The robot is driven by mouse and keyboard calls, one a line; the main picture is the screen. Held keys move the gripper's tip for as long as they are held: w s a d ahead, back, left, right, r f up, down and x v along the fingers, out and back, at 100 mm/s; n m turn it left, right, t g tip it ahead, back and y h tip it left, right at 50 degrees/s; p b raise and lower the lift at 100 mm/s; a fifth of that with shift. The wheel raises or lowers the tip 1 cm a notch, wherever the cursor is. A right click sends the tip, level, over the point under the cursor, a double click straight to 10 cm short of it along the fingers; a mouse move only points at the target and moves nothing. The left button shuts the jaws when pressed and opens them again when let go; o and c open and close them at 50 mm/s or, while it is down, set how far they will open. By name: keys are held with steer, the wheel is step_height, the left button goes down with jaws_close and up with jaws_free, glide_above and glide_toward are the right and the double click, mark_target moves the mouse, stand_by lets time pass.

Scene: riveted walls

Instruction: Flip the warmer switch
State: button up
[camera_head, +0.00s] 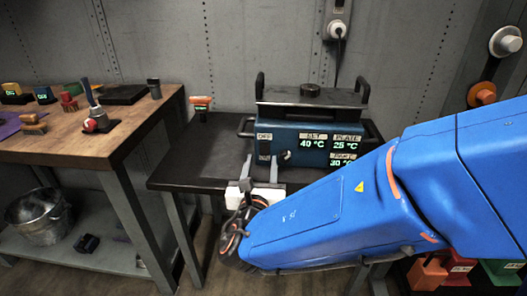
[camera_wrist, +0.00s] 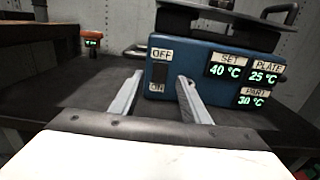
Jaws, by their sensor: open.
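The warmer (camera_head: 318,132) is a blue box with a dark lid and handles on a dark table. Its displays read SET 40 °C, PLATE 25 °C and PART 30 °C. The warmer switch (camera_wrist: 159,73) is a dark rocker at the left of its front face, with an OFF label above and an ON label below. My gripper (camera_head: 260,161) is open and empty in front of the switch. In the wrist view, its fingertips (camera_wrist: 160,77) stand either side of the switch. I cannot tell whether they touch the warmer, or which way the rocker is tipped.
A small orange device (camera_head: 201,103) with a green display stands at the table's back left. A wooden bench (camera_head: 130,110) with several tools stands to the left, with a metal bucket (camera_head: 38,213) below. A plug (camera_head: 338,30) sits in the wall outlet behind the warmer.

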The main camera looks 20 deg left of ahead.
mark_target(264, 146)
steer(key=shift+x, duration=3.2)
steer(key=shift+d, duration=0.1)
steer(key=c, duration=1.1)
steer(key=shift+o, duration=0.2)
steer(key=shift+f, duration=0.1)
steer(key=shift+f+t, duration=0.2)
steer(key=shift+t, duration=0.5)
steer(key=shift+s+f+t, duration=0.1)
steer(key=shift+f+t, duration=0.1)
steer(key=shift+t, duration=0.8)
